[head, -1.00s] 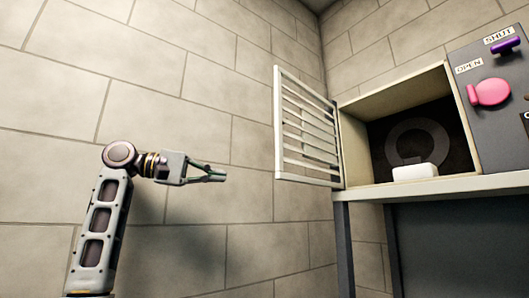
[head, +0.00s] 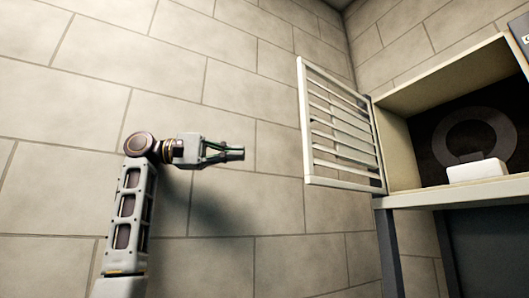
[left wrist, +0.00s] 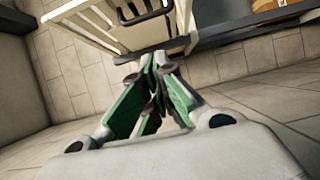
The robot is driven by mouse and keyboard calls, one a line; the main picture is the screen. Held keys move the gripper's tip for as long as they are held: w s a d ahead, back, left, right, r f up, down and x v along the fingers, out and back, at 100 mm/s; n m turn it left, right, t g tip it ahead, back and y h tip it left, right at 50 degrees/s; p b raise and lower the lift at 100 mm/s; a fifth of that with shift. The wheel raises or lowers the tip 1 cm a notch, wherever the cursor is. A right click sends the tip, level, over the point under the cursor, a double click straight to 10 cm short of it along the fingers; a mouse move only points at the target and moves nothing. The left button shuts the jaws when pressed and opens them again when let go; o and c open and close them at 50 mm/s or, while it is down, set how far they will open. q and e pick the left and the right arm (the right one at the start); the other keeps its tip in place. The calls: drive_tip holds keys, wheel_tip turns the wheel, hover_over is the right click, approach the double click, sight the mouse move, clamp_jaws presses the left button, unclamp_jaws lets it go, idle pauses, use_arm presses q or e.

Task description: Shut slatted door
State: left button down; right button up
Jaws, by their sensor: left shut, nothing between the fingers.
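The white slatted door (head: 335,180) stands open, swung out to the left of the box opening on its hinged right edge. It also shows in the left wrist view (left wrist: 95,28), beyond the fingertips. The box (head: 398,150) has an open front and a dark inside. My left gripper (head: 238,153) is shut and empty, to the left of the door with a gap between them in the head view. Its green fingers meet in the left wrist view (left wrist: 150,68). My right gripper is in neither view.
A dark ring (head: 437,140) and a white block (head: 477,170) show in the box opening. The box stands on a pale shelf (head: 450,195) with grey legs. Pale block walls (head: 180,55) stand behind. The space between my left gripper and the door is clear.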

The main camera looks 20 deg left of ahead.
use_arm(q)
drive_tip(key=s+d+p+x, duration=0.1)
drive_tip(key=s+p+x, duration=0.1)
drive_tip(key=x, duration=1)
drive_tip(key=shift+d+p, duration=0.3)
drive_tip(key=shift+d, duration=0.1)
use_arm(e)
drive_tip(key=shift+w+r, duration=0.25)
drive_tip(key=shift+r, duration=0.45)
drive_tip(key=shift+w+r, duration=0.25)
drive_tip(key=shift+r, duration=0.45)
use_arm(q)
drive_tip(key=shift+s, duration=0.15)
drive_tip(key=shift+s+d, duration=0.1)
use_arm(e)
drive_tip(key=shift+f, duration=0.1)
use_arm(q)
drive_tip(key=shift+s+d+n+t+y+b, duration=0.3)
drive_tip(key=shift+s+d+n+t+y, duration=0.1)
drive_tip(key=shift+s+d+t, duration=0.3)
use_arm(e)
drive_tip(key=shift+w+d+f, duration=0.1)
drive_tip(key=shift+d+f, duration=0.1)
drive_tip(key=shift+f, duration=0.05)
